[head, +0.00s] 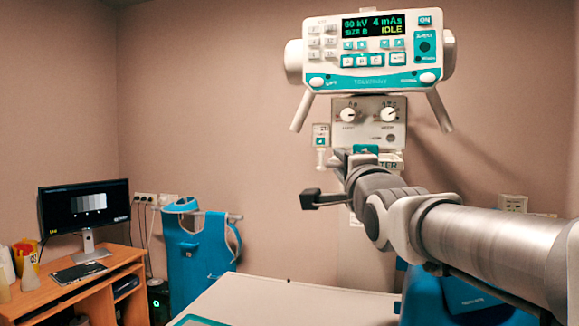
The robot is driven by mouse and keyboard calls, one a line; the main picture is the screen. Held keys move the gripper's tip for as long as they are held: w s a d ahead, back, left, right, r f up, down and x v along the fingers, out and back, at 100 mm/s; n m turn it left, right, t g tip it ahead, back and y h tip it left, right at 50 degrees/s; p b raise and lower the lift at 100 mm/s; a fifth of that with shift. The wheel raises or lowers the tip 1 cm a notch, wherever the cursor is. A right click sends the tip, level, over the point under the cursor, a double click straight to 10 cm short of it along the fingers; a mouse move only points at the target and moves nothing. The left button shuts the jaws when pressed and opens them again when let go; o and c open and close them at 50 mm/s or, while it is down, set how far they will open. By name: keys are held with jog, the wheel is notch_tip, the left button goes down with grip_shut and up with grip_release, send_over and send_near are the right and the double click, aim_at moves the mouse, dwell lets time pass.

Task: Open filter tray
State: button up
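The X-ray unit stands at upper right, with its white and teal control panel (375,62) lit and reading IDLE. Below it is a grey box with two knobs (378,121). Under that box, a white label (391,161) shows the letters "TER", its left part hidden by my arm. A small teal piece (365,149) shows beside the label; I cannot tell if it is part of the filter tray. The tray itself is mostly hidden behind my wrist. My gripper (342,157) is right in front of this spot, its fingers small and dark; contact is not clear.
A pale table top (290,303) lies below my arm. A blue apron (197,250) hangs by the back wall. A wooden desk (90,285) with a monitor (84,208) stands at left. A small teal-marked switch box (321,136) hangs left of the knob box.

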jog(key=shift+o, duration=0.8)
jog(key=shift+f, duration=0.2)
jog(key=shift+s+f, duration=0.1)
jog(key=shift+s, duration=0.25)
jog(key=b+v, duration=0.3)
jog(key=v, duration=1.3)
jog(key=shift+s, duration=0.3)
jog(key=s+f+n+g, duration=0.3)
jog(key=f+n+g, duration=0.1)
jog(key=f, duration=0.6)
jog(key=s+d+f+n+g+h, duration=0.1)
jog(key=s+f+n+g, duration=0.2)
jog(key=f, duration=0.7)
jog(key=s+f+n+g, duration=0.4)
jog(key=f+n+g, duration=0.3)
jog(key=f+n, duration=0.2)
jog(key=shift+d+f+h+p, duration=0.35)
jog(key=shift+d+f+h, duration=0.05)
jog(key=shift+f, duration=0.5)
